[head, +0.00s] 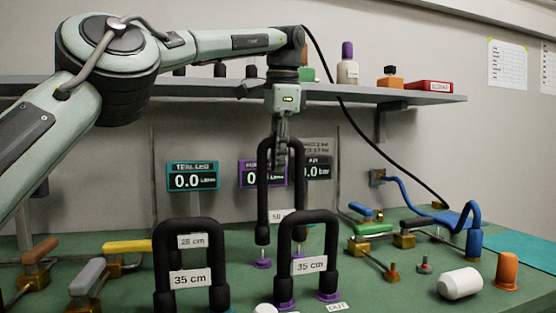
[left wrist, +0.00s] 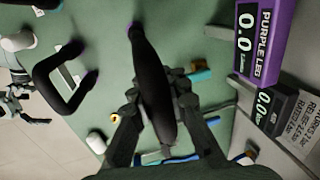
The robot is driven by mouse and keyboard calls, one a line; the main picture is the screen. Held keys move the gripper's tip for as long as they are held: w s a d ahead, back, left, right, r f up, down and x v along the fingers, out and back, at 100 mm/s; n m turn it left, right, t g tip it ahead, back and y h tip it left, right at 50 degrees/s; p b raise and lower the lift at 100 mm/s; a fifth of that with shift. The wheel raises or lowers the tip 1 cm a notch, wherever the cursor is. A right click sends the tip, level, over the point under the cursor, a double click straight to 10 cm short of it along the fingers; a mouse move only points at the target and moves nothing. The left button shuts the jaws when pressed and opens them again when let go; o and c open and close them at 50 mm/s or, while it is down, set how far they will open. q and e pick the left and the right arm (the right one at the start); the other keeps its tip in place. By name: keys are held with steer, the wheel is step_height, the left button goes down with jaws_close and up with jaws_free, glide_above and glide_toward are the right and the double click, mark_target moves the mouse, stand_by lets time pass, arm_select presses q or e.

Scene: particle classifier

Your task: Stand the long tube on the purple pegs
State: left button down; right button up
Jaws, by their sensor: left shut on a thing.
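My left gripper (head: 281,150) is shut on the top bend of the long tube (head: 263,195), a black upside-down U, held upright. Its left leg's lower end is just above or at a rear purple peg (head: 262,263); I cannot tell whether they touch. Its right leg's lower end is partly hidden behind a shorter black tube (head: 331,262) tagged 35 cm, near another purple peg (head: 299,256). That shorter tube stands on two front purple pegs (head: 329,296). In the left wrist view, the long tube (left wrist: 150,80) runs between my left fingers. Part of my right gripper (left wrist: 14,104) seems to show there.
Another black 35 cm tube (head: 162,262) stands front left. Colored-handled valves (head: 127,247) sit left and right. Displays (head: 193,177) and a shelf (head: 420,97) are behind.

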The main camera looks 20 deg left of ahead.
arm_select(q)
steer(key=shift+s+d+b+x, duration=0.1)
steer(key=shift+s+b+x, duration=0.05)
steer(key=shift+b+x, duration=0.75)
steer(key=shift+s+d+b+x, duration=0.1)
steer(key=shift+s+b+x, duration=0.05)
steer(key=shift+b+x, duration=0.65)
arm_select(e)
steer(key=shift+f, duration=1.65)
arm_select(q)
steer(key=c, duration=1.4)
jaws_free()
steer(key=shift+f, duration=0.1)
arm_select(e)
steer(key=shift+r, duration=0.1)
